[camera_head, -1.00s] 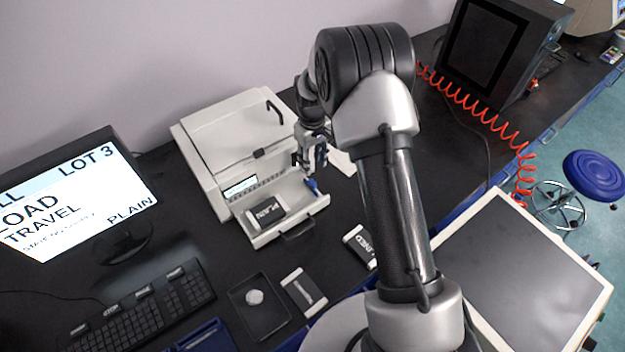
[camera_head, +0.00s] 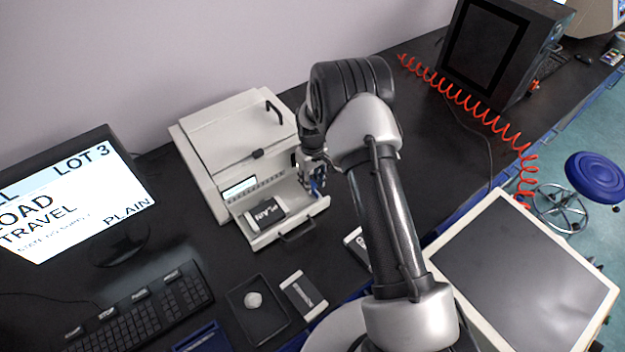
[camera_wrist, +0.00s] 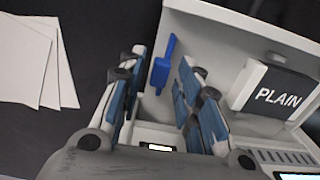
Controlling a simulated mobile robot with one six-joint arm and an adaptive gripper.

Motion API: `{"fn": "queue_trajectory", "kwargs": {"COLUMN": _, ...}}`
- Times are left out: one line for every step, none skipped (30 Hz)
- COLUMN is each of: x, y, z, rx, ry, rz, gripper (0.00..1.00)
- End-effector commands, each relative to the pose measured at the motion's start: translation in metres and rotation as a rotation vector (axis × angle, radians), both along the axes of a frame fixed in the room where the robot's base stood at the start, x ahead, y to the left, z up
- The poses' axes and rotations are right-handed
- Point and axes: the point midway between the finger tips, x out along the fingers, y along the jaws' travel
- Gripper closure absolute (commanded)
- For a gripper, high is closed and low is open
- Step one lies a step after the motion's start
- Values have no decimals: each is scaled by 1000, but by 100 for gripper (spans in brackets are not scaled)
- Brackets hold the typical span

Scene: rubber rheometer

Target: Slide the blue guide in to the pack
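The blue guide (camera_wrist: 161,73) is a small blue piece at one end of the open drawer, clear of the pack in the wrist view. My gripper (camera_wrist: 161,58) is open, with a finger on either side of the guide and a gap to each. In the head view my gripper (camera_head: 316,184) is over the drawer's right end, and I cannot separate the guide from its bluish fingers. The pack (camera_head: 265,213), dark and white and marked PLAIN, lies at the drawer's left side; it also shows at the right of the wrist view (camera_wrist: 278,96).
The drawer (camera_head: 312,215) sticks out of the beige instrument (camera_head: 236,135). Other packs (camera_head: 304,295) and a dark tray (camera_head: 243,314) lie in front. White sheets (camera_wrist: 33,65) lie left in the wrist view. A monitor (camera_head: 75,195) reads LOAD TRAVEL, LOT 3, PLAIN.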

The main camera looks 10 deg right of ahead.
Motion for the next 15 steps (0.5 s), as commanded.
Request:
{"fn": "queue_trajectory", "kwargs": {"x": 0, "y": 0, "z": 0, "rx": 0, "ry": 0, "rz": 0, "gripper": 74}}
{"fn": "queue_trajectory", "kwargs": {"x": 0, "y": 0, "z": 0, "rx": 0, "ry": 0, "rz": 0, "gripper": 76}}
{"fn": "queue_trajectory", "kwargs": {"x": 0, "y": 0, "z": 0, "rx": 0, "ry": 0, "rz": 0, "gripper": 79}}
{"fn": "queue_trajectory", "kwargs": {"x": 0, "y": 0, "z": 0, "rx": 0, "ry": 0, "rz": 0, "gripper": 81}}
{"fn": "queue_trajectory", "kwargs": {"x": 0, "y": 0, "z": 0, "rx": 0, "ry": 0, "rz": 0, "gripper": 83}}
{"fn": "queue_trajectory", "kwargs": {"x": 0, "y": 0, "z": 0, "rx": 0, "ry": 0, "rz": 0, "gripper": 86}}
{"fn": "queue_trajectory", "kwargs": {"x": 0, "y": 0, "z": 0, "rx": 0, "ry": 0, "rz": 0, "gripper": 88}}
{"fn": "queue_trajectory", "kwargs": {"x": 0, "y": 0, "z": 0, "rx": 0, "ry": 0, "rz": 0, "gripper": 90}}
{"fn": "queue_trajectory", "kwargs": {"x": 0, "y": 0, "z": 0, "rx": 0, "ry": 0, "rz": 0, "gripper": 92}}
{"fn": "queue_trajectory", "kwargs": {"x": 0, "y": 0, "z": 0, "rx": 0, "ry": 0, "rz": 0, "gripper": 94}}
{"fn": "queue_trajectory", "kwargs": {"x": 0, "y": 0, "z": 0, "rx": 0, "ry": 0, "rz": 0, "gripper": 96}}
{"fn": "queue_trajectory", "kwargs": {"x": 0, "y": 0, "z": 0, "rx": 0, "ry": 0, "rz": 0, "gripper": 99}}
{"fn": "queue_trajectory", "kwargs": {"x": 0, "y": 0, "z": 0, "rx": 0, "ry": 0, "rz": 0, "gripper": 100}}
{"fn": "queue_trajectory", "kwargs": {"x": 0, "y": 0, "z": 0, "rx": 0, "ry": 0, "rz": 0, "gripper": 100}}
{"fn": "queue_trajectory", "kwargs": {"x": 0, "y": 0, "z": 0, "rx": 0, "ry": 0, "rz": 0, "gripper": 100}}
